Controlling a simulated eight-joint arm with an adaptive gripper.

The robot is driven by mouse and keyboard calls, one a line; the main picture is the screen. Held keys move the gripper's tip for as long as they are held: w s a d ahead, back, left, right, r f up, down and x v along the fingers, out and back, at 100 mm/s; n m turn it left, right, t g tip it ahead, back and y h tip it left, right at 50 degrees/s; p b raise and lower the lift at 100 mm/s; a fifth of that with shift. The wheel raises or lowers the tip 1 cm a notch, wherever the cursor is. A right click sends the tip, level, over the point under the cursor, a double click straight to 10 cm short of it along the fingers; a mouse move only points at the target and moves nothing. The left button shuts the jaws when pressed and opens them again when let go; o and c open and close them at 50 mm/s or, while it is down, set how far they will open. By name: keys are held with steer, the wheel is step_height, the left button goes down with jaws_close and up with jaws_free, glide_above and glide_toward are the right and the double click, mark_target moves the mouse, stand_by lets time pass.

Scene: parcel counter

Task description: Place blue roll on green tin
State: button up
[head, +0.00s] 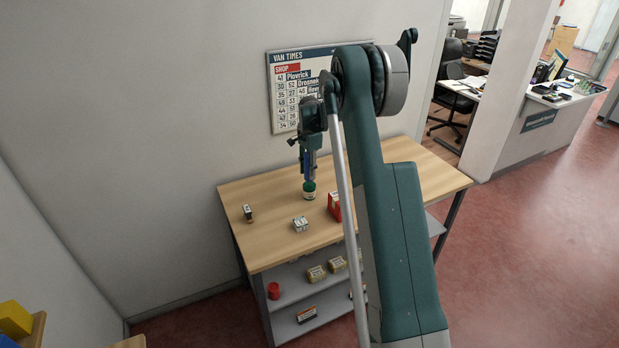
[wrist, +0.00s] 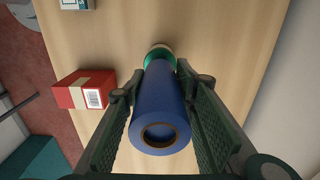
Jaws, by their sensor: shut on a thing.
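My gripper (wrist: 165,120) is shut on the blue roll (wrist: 160,105), with one finger pad on each side of it in the wrist view. The roll is upright, its brown core end facing the wrist camera. The green tin (wrist: 160,53) shows just beyond the roll's far end in the wrist view. In the head view the tin (head: 309,193) stands on the wooden counter, directly below my gripper (head: 309,172) and the roll. I cannot tell whether the roll's lower end touches the tin.
On the counter (head: 268,240) stand a red box (head: 334,206), a small grey-white box (head: 300,224) and a small dark item (head: 248,213). The shelf below holds a red cylinder (head: 273,290) and yellowish boxes (head: 317,273). A wall stands behind; the counter's left front is clear.

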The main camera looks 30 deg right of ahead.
mark_target(309, 154)
steer(key=shift+f, duration=1.65)
steer(key=shift+f, duration=0.15)
steer(key=o, duration=1)
steer(key=shift+c, duration=0.2)
step_height(309, 154, up, 12)
steer(key=shift+r, duration=0.15)
